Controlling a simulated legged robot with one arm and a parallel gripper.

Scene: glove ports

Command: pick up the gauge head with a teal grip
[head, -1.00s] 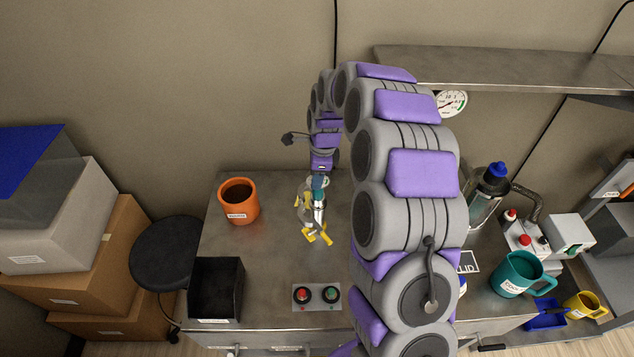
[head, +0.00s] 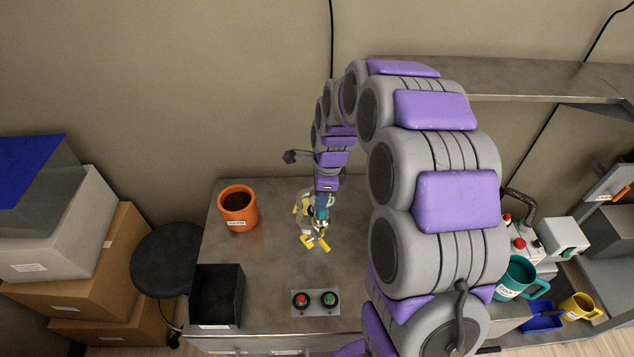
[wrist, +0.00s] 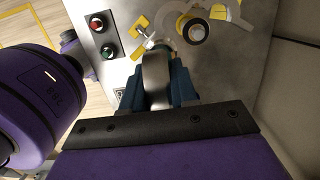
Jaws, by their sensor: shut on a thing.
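My gripper (head: 321,208) hangs low over the metal bench. The gauge face and lower end are hidden. A grey and yellow fitting (head: 306,207) with yellow handles (head: 315,242) is just beside and below the jaws. I cannot tell whether the held thing touches it.
A red and green button box (head: 316,302) is at the front. A teal mug (head: 517,278) is on the right, below a shelf (head: 540,82). Bench around the fitting is clear.

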